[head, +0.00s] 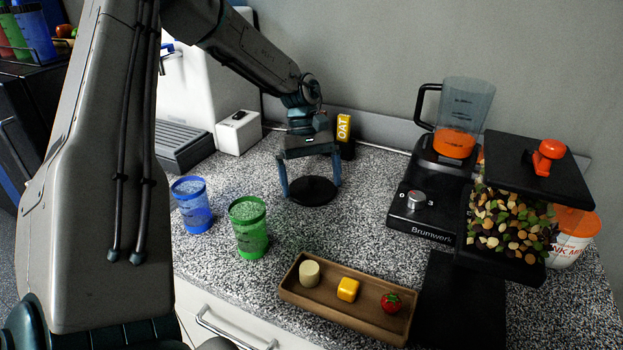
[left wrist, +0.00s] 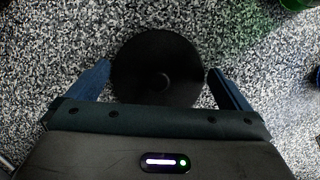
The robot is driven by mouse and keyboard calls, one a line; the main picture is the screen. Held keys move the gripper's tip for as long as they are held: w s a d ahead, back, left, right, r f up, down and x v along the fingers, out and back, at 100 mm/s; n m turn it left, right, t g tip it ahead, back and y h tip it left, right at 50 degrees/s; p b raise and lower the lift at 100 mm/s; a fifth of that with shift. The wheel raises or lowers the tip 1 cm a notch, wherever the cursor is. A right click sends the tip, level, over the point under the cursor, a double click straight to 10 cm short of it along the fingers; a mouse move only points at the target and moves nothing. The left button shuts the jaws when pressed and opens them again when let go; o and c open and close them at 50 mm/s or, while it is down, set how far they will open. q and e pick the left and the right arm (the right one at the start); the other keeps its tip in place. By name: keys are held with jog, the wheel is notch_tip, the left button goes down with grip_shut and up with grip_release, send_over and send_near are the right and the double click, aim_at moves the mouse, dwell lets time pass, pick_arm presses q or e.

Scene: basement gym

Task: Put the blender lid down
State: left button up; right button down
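The blender lid (head: 313,191), a flat black disc, lies on the speckled counter. In the left wrist view the lid (left wrist: 157,68) shows from above with a small round knob or recess near its middle. My left gripper (head: 311,180) points down over it, with its two blue fingers apart, one on each side of the lid. In the wrist view a narrow gap shows between the lid and the fingers (left wrist: 160,75), so the gripper looks open. The blender (head: 433,170) stands at the right, its jug (head: 466,103) uncovered with orange content. My right gripper is not in view.
A blue cup (head: 192,206) and a green cup (head: 248,228) stand left of the lid. A brown tray (head: 332,307) with small food pieces lies in front. A nut dispenser (head: 512,215) and tub (head: 571,240) are at right. An OAT box (head: 344,135) stands behind the gripper.

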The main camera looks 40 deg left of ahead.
pick_arm(q)
jog(key=shift+r, duration=0.15)
jog(key=shift+w+a+r, duration=0.15)
jog(key=shift+r, duration=0.2)
jog(key=v, duration=1.1)
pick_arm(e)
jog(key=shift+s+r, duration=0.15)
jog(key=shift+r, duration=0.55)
